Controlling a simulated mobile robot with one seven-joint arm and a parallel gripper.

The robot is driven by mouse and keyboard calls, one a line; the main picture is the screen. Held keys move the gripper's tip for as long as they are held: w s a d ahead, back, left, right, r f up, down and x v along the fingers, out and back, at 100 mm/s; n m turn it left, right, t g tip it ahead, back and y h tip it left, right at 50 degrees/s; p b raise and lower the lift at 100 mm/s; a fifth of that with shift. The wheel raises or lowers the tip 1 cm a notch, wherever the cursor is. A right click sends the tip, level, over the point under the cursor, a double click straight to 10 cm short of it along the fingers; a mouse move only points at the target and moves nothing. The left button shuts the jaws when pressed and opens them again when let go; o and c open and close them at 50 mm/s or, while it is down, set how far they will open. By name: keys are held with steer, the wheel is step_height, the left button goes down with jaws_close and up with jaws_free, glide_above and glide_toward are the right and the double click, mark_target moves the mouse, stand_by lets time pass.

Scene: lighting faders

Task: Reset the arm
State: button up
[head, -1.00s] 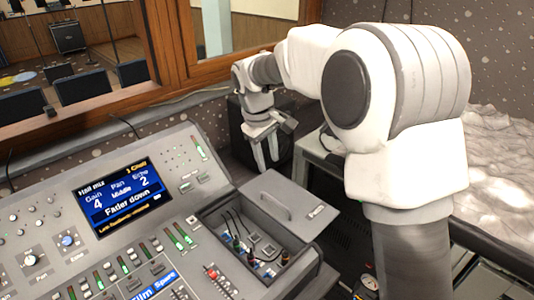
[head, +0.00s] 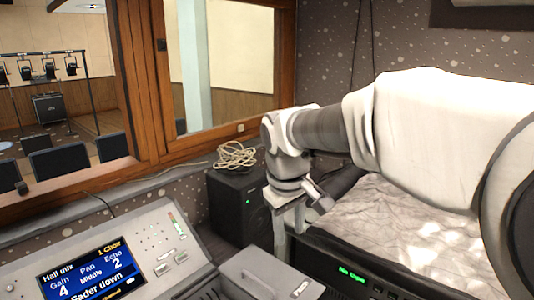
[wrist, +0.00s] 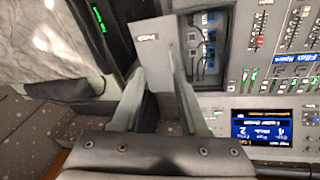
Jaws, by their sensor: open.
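My arm (head: 425,130) reaches in from the right in the head view. My gripper (head: 287,222) hangs fingers down, behind the mixing console (head: 205,262) and in front of a black speaker. In the wrist view my gripper (wrist: 160,78) has its two fingers spread with nothing held between them. The console's screen (head: 92,270) reads "Hall mix", "Gain 4" and "Fader down". The grey lid (wrist: 152,45) shows beyond the fingers, beside the open compartment (wrist: 208,48) with cables. In the head view, only part of the lid (head: 270,278) shows at the bottom.
The black speaker (head: 238,205) carries a coiled cable (head: 236,155). At the right is a black unit with a green display (head: 352,275), below a pale crumpled surface (head: 420,235). A wood-framed window (head: 220,75) stands behind. Faders (wrist: 262,30) show in the wrist view.

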steer(key=s+d+m+t, duration=0.1)
steer(key=s+d+m, duration=0.1)
steer(key=s, duration=0.4)
steer(key=s+d+m+t, duration=0.1)
steer(key=s+d+m, duration=0.1)
steer(key=s+d, duration=0.2)
steer(key=s+d+f+m, duration=0.1)
steer(key=s+d+m, duration=0.1)
steer(key=s, duration=0.7)
steer(key=shift+s+d+m+t+y, duration=0.2)
steer(key=shift+d+m+t+y, duration=0.15)
steer(key=shift+d, duration=0.55)
